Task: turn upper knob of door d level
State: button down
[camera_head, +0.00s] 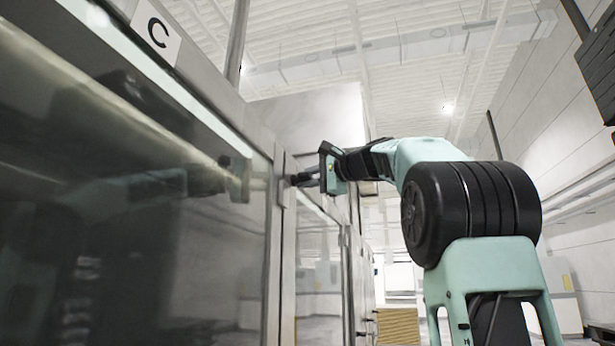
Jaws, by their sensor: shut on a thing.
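My gripper (300,180) reaches left to the upright metal frame between the large glass door under the "C" sign (158,29) and the following glass door (318,262). Its jaws are shut on a small part at that frame, most likely the upper knob. The fingers and the steep viewing angle hide most of this knob, so I cannot tell whether it is level or tilted. No "D" sign is visible. The arm comes in from the right at the height of the knob.
The glass of the nearer door (130,200) fills the left side and reflects my arm. A pale brown stack (397,326) stands farther down the aisle. A grey wall (550,140) runs along the right, with open aisle between.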

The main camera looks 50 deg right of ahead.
dwell(0.4)
jog(key=c, duration=1.5)
grip_release()
jog(key=shift+s, duration=0.1)
jog(key=s+b, duration=0.5)
jog(key=s, duration=1.2)
jog(key=shift+s, duration=0.1)
